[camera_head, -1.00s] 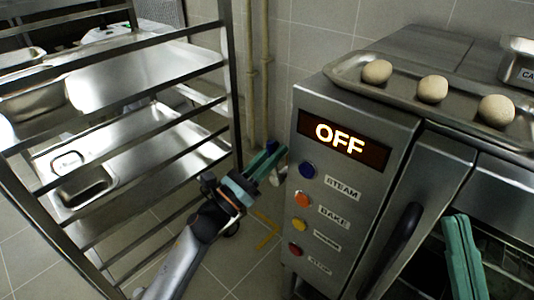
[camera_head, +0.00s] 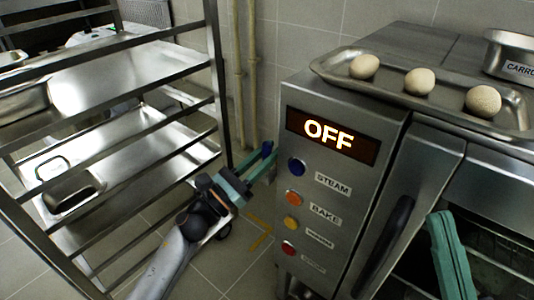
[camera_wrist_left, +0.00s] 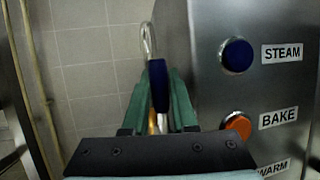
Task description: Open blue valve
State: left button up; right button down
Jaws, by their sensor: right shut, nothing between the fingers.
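The blue valve handle (camera_head: 267,149) shows beyond the left side of the oven in the head view, at the tips of my left gripper (camera_head: 262,163). In the left wrist view the blue handle (camera_wrist_left: 159,84) stands roughly upright between the green fingers of my left gripper (camera_wrist_left: 160,90), below a curved metal pipe (camera_wrist_left: 147,40). Whether the fingers press on it I cannot tell. My right gripper (camera_head: 440,220) is shut and empty in front of the oven at the lower right; its arm is out of view.
The oven's control panel (camera_head: 300,225) has an OFF display (camera_head: 331,134) and several coloured buttons close to my left gripper. A tray (camera_head: 345,75) with dough balls lies on top. A metal rack (camera_head: 215,80) stands left of my left arm.

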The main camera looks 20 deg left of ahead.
pick_arm(q)
jog(key=o, duration=0.4)
jog(key=shift+d, duration=0.1)
jog(key=shift+f, duration=0.1)
